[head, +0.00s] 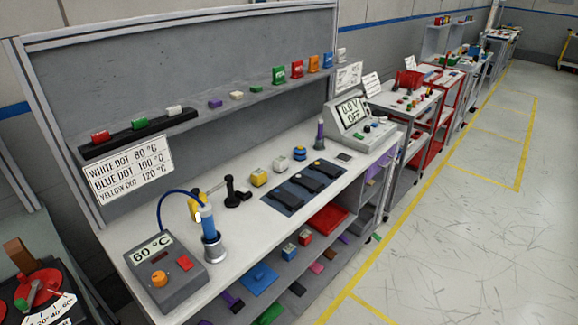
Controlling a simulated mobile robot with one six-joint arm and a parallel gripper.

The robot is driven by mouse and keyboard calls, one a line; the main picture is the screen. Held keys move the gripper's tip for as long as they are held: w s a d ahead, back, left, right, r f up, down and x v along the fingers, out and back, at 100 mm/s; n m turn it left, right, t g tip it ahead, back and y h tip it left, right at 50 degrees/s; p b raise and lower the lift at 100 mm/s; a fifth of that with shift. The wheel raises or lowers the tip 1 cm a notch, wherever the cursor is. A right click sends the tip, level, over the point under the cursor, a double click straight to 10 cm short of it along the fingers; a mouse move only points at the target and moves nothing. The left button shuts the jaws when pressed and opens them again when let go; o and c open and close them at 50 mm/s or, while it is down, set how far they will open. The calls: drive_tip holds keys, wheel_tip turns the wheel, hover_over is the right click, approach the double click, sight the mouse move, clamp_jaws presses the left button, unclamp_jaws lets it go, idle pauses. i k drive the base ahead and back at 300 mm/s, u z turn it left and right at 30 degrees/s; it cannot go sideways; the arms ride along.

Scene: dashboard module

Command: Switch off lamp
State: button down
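I cannot surely pick out a lamp. A small black stand with a thin grey arm (232,191) is on the white bench (225,248), beside a yellow piece (195,206); it may be a lamp, but I cannot tell whether it is lit. A grey box (166,278) at the front left shows "60 °C" and has an orange knob (159,279) and a red button (184,263). A blue-handled tool (207,219) stands upright in a metal holder (214,248), with a blue cable. A grey unit (355,121) at the far end reads "0.0 V OFF". My gripper is not in view.
A dark tray (306,187) with black pieces, a yellow block (259,178) and a blue round piece (299,153) sit mid-bench. A temperature sign (128,168) hangs at left. Lower shelves hold coloured parts. The floor (460,240) at right is clear.

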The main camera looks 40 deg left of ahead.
sight(242, 189)
drive_tip(key=i, duration=1.05)
drive_tip(key=u, duration=2.65)
drive_tip(key=i, duration=1)
drive_tip(key=z, duration=0.1)
